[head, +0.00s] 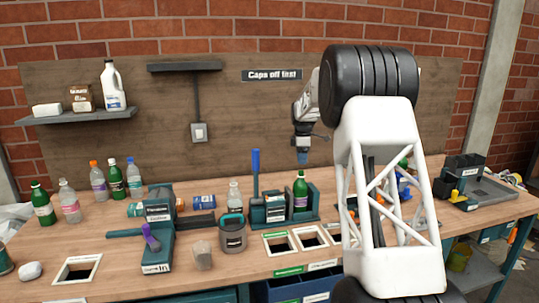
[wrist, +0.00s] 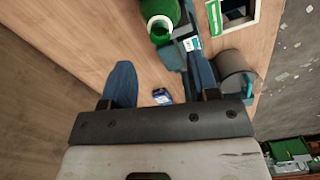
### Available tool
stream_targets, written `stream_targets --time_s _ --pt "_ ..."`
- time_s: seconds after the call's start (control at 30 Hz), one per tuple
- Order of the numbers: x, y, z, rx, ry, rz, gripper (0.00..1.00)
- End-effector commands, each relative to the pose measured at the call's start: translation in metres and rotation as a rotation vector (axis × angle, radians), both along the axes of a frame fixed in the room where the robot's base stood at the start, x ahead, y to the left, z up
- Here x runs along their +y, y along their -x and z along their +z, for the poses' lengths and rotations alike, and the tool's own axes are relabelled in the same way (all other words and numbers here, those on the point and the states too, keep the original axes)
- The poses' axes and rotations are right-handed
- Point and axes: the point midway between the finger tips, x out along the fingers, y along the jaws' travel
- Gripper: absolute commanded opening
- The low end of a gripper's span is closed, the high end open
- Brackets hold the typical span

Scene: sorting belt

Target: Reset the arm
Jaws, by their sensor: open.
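My arm rises in front of the bench at the right of the head view. My gripper (head: 302,157) hangs above the back of the workbench (head: 215,284), fingers down, just above and behind a green bottle (head: 300,190). In the wrist view, my gripper (wrist: 162,84) shows two blue fingers set well apart, with nothing held between them. A small blue packet (wrist: 162,96) lies on the bench below the gap. The green bottle (wrist: 160,18) also shows there, standing beyond the fingers.
A blue-handled press (head: 256,175) stands beside the green bottle. A grey cup (head: 233,236), a clear bottle (head: 235,194) and a teal clamp device (head: 157,230) are to the left. Several bottles stand farther left. Labelled square openings (head: 278,243) are cut along the front.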

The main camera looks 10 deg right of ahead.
Motion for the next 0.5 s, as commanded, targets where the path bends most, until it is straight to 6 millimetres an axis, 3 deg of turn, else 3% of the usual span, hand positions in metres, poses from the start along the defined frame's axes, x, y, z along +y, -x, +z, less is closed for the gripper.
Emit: stream_targets --time_s 0.27,0.5 --pt "0.006 0.01 0.008 -0.005 0.001 -0.022 0.55" --pt "0.024 0.043 0.032 -0.019 0.004 -0.096 0.55"
